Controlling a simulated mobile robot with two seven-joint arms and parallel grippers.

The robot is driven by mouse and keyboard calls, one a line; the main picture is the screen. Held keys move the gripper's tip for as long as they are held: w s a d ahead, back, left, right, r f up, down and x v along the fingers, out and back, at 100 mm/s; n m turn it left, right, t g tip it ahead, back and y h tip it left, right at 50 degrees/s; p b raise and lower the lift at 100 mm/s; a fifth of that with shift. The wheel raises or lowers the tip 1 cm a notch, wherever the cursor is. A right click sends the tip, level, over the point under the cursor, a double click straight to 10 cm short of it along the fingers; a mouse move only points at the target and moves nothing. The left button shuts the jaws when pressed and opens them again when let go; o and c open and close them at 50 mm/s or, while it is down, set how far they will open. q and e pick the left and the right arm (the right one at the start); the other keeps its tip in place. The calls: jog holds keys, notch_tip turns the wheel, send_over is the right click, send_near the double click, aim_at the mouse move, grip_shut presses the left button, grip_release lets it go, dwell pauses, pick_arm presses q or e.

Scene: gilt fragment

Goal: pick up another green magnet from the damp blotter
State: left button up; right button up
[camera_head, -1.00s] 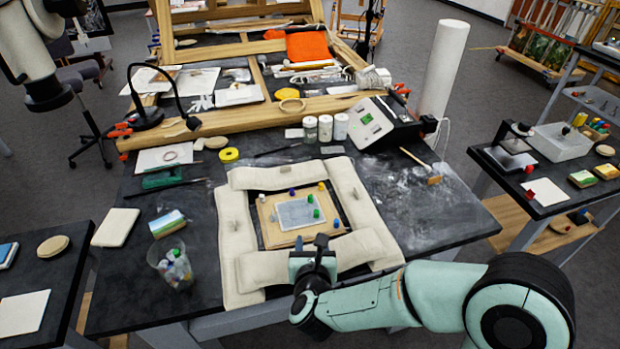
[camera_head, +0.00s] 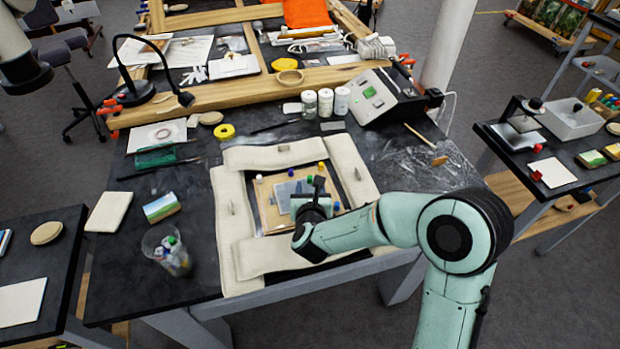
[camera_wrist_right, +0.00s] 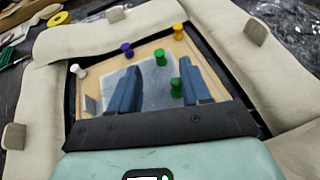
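The damp blotter (camera_head: 282,190) is a pale grey sheet on a tan board, ringed by cream padded bolsters. In the right wrist view the blotter (camera_wrist_right: 148,73) lies under my right gripper (camera_wrist_right: 160,82), whose two blue-grey fingers are apart. One green magnet (camera_wrist_right: 176,87) shows between the fingers, closer to the right one. Another green magnet (camera_wrist_right: 160,57) stands farther up the blotter. In the head view my right gripper (camera_head: 308,194) covers part of the blotter; a green magnet (camera_head: 309,180) shows just beyond it. My left gripper is not visible.
White (camera_wrist_right: 77,70), purple (camera_wrist_right: 127,49) and yellow (camera_wrist_right: 178,32) magnets stand along the board's edge. A clear cup (camera_head: 160,240) with coloured pieces stands left of the bolsters, near a small painted block (camera_head: 161,207). White jars (camera_head: 325,103) and a grey device (camera_head: 380,103) stand behind.

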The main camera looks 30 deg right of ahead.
aim_at(310, 180)
jog(key=p+x, duration=0.1)
jog(key=x, duration=0.4)
jog(key=shift+w+f, duration=0.1)
jog(key=shift+f, duration=0.1)
grip_shut()
jog(key=shift+a, duration=0.1)
